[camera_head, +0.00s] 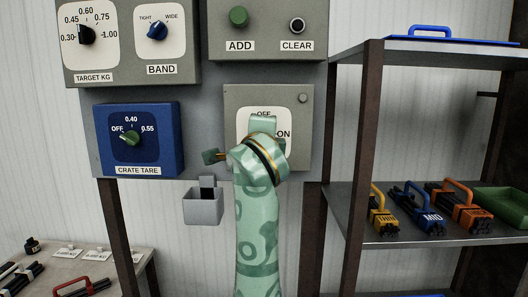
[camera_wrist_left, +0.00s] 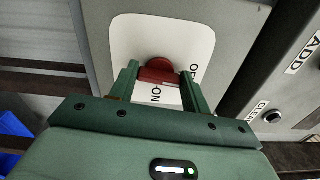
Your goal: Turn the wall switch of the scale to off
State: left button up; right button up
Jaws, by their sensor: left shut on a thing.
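The wall switch is a grey box (camera_head: 300,110) with a white plate marked OFF at the top and ON at the right. My left gripper (camera_head: 263,124) is in front of it and hides the knob in the head view. In the left wrist view the red knob (camera_wrist_left: 158,69) sits on the white plate (camera_wrist_left: 125,35). The fingers of my left gripper (camera_wrist_left: 160,77) are on either side of the knob, shut on it. The ON mark shows between the fingers and OFF is partly covered by one finger. I cannot tell which mark the knob points at. My right gripper is not in view.
Left of the switch is the blue CRATE TARE box (camera_head: 172,140) with a green knob. Above are the TARGET KG and BAND dials (camera_head: 157,30) and the ADD button (camera_head: 238,17). A small grey holder (camera_head: 203,207) hangs below. A shelf rack (camera_head: 425,235) stands at the right.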

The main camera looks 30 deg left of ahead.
pick_arm(q)
jog(key=shift+f+n+b, duration=0.15)
jog(key=shift+n+b, duration=0.45)
jog(key=shift+b, duration=0.05)
jog(key=o, duration=1)
jog(key=v, duration=1.6)
jog(key=shift+p, duration=0.45)
jog(key=shift+s+d, duration=0.1)
jog(key=shift+s, duration=0.05)
